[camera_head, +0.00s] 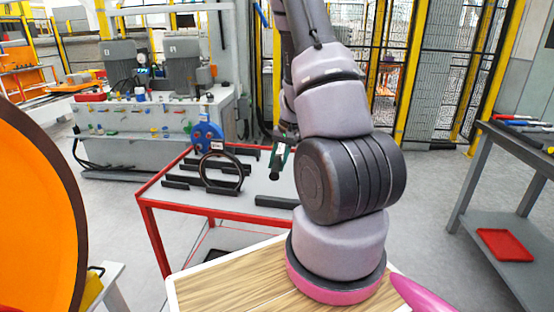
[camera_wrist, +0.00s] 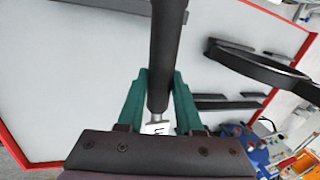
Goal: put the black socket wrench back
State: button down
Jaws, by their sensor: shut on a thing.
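My gripper (camera_wrist: 160,78), with green fingers, is shut on a long black rod-shaped tool, which looks like the black socket wrench (camera_wrist: 167,40). In the wrist view the wrench runs up between the fingers to the top edge, with a bright metal neck and a white marked piece near the palm. In the head view my gripper (camera_head: 281,148) is above the right part of the red-rimmed table (camera_head: 150,187), and the black wrench end (camera_head: 275,172) points down. My arm hides part of the table's right side.
The table holds a black ring (camera_head: 240,172) standing upright, several black bars (camera_head: 275,202) and a blue round device (camera_head: 207,137). Pale tabletop is free between the bars. A grey bench (camera_head: 480,165) stands at the right, and an orange disc (camera_head: 40,210) at the left.

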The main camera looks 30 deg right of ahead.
jog(key=shift+f, duration=3.65)
jog(key=shift+c, duration=2.4)
grip_release()
jog(key=v, duration=1.1)
jog(key=s+a+r+n+t, duration=0.1)
jog(key=s+a+r, duration=0.1)
jog(key=a+r, duration=0.6)
jog(key=s+a+r+n+t, duration=0.1)
jog(key=s+a+r+t, duration=0.15)
jog(key=r, duration=0.95)
jog(key=s+a+r+t, duration=0.2)
jog(key=s+a+r, duration=0.5)
jog(key=s+r, duration=0.4)
jog(key=shift+s+r+h, duration=0.25)
jog(key=shift+s+h, duration=0.05)
jog(key=shift+s, duration=0.5)
